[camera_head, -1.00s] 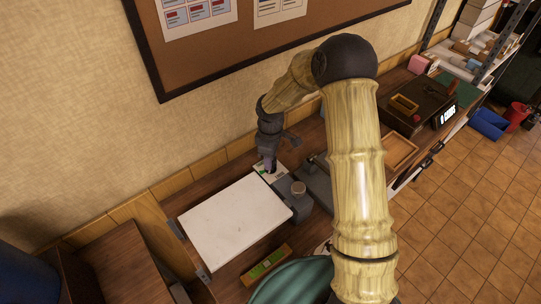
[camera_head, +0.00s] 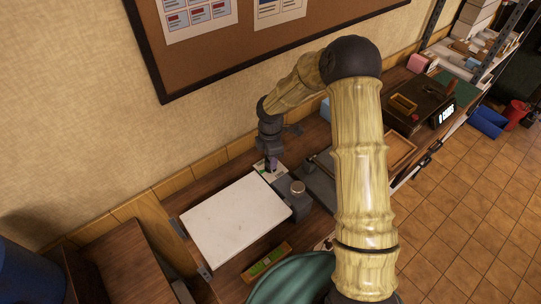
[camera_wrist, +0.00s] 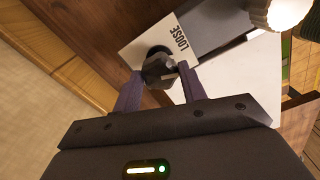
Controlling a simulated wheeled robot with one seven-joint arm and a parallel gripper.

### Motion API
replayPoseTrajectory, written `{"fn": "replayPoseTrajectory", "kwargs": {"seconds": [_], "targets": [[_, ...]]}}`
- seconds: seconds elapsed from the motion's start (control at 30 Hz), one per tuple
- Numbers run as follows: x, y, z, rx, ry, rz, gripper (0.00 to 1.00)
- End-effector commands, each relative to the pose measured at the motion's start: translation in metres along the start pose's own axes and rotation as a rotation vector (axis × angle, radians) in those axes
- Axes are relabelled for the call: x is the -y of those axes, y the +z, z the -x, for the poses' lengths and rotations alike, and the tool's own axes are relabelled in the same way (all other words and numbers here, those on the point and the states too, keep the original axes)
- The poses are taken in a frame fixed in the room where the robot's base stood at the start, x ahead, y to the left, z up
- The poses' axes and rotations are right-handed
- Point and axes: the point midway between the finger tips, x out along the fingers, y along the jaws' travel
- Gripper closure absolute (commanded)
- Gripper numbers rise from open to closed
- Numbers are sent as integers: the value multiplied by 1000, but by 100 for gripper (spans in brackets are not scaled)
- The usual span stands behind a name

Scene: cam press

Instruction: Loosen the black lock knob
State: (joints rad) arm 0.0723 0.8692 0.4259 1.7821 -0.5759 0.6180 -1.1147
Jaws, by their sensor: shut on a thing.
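The black lock knob (camera_wrist: 158,70) is a dark faceted knob on a dark round base, in the middle top of the wrist view. A white plate (camera_wrist: 140,46) under it carries the word LOOSE, to the upper right of the knob. My gripper (camera_wrist: 160,76) has its two purple-grey fingers on either side of the knob and is shut on it. In the head view my gripper (camera_head: 270,163) points down at the back corner of the white board (camera_head: 235,220). The knob is too small and covered there to make out.
A grey block with a pale round knob (camera_head: 297,187) stands right of my gripper. A dark box with a display (camera_head: 419,106) stands farther along the bench. The wall is close behind my gripper.

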Motion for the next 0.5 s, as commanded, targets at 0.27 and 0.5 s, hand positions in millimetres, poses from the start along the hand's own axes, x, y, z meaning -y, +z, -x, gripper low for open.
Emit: {"fn": "replayPoseTrajectory", "kwargs": {"seconds": [0.27, 0.5], "targets": [[-2, 0, 2, -1, 7, 1, 81], [-1, 0, 1, 0, 4, 0, 37]]}}
